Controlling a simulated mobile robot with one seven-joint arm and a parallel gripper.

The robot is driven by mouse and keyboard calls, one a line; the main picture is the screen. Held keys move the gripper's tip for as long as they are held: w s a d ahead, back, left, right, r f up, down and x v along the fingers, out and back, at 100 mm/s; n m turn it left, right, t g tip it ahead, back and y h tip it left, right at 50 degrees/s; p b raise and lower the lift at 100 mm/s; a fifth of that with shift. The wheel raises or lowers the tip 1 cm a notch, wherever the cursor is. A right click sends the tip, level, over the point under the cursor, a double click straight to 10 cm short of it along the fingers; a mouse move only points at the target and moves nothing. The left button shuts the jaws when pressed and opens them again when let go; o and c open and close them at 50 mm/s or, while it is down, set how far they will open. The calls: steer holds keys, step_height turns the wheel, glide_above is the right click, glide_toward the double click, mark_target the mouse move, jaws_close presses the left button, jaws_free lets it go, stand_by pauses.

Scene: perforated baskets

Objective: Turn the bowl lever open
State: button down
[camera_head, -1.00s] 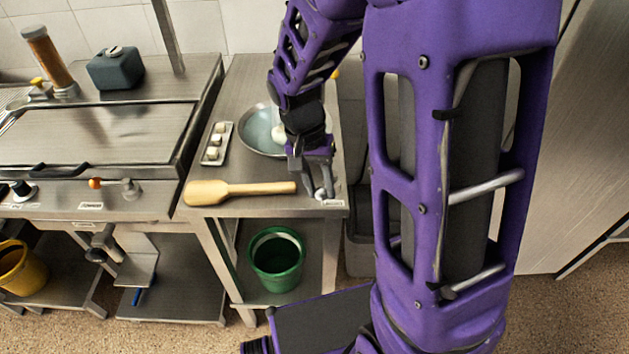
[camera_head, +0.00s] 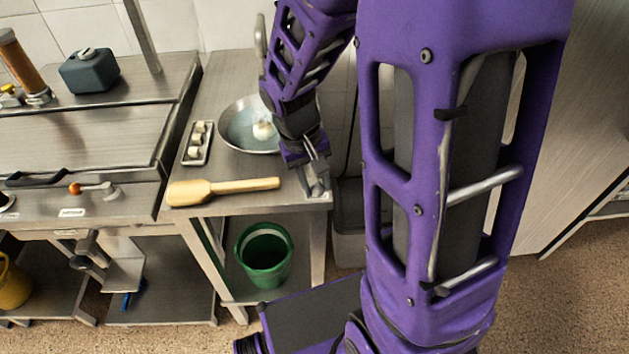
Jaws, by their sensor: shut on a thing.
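The metal bowl (camera_head: 231,128) is set in the counter at the back, with bluish content and a white lump in it. My gripper (camera_head: 317,188) points down at the counter's front right corner, in front of and to the right of the bowl. Its fingers are closed together on a small thing there, which I take to be the bowl lever. The fingers hide nearly all of the lever, so its angle cannot be told.
A wooden paddle (camera_head: 225,188) lies on the counter left of my gripper. A small tray (camera_head: 186,157) with several white pieces lies left of the bowl. A green bucket (camera_head: 263,258) stands on the shelf below. An orange-tipped lever (camera_head: 92,188) is on the appliance at left.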

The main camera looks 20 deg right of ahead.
steer(key=c, duration=0.5)
jaws_free()
steer(key=shift+c, duration=0.2)
steer(key=shift+r, duration=0.1)
steer(key=a+r+p, duration=0.3)
steer(key=r+p, duration=0.2)
steer(key=r, duration=1.2)
steer(key=shift+w+a, duration=0.1)
